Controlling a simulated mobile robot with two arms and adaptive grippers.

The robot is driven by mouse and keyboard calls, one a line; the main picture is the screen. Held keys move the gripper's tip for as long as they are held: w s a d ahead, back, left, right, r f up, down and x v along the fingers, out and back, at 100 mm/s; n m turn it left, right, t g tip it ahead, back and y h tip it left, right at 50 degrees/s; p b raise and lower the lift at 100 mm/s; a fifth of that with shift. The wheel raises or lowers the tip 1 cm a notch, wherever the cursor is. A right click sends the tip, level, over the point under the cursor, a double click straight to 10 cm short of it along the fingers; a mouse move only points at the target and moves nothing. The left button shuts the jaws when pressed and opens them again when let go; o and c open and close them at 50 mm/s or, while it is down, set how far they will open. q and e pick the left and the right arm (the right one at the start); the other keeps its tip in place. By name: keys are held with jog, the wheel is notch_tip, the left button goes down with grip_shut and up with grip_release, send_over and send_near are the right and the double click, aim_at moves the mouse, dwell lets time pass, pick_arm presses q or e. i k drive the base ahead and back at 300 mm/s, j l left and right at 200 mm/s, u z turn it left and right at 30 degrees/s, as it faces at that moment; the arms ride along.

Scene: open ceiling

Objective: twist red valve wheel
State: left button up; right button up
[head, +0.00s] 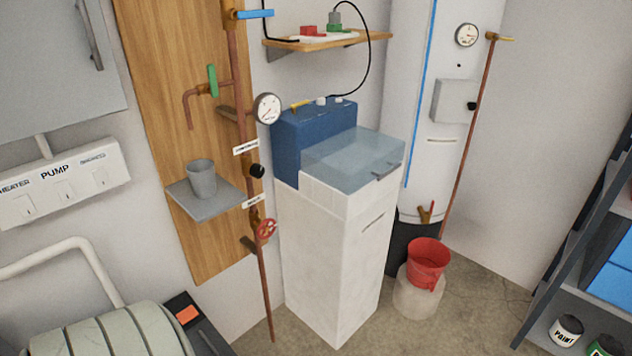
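The red valve wheel (266,230) is small and round, mounted low on a vertical copper pipe (264,285) in front of the wooden wall panel. It faces to the right of the picture, beside the white cabinet. A brass-coloured fitting sits behind it on the pipe. Nothing touches the wheel. Neither of my grippers shows in the head view.
A grey shelf (207,200) with a grey cup (202,179) juts out above and left of the wheel. The white cabinet (325,260) with a blue top unit stands close on its right. A ribbed tank (100,335) is at lower left. A red bucket (428,262) stands further right.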

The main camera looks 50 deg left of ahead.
aim_at(262, 226)
jog(key=i+u, duration=0.35)
jog(key=i+l+u, duration=0.2)
jog(key=i+u, duration=0.2)
jog(key=i, duration=0.15)
jog(key=i+l+u, duration=0.35)
jog(key=i+j, duration=0.05)
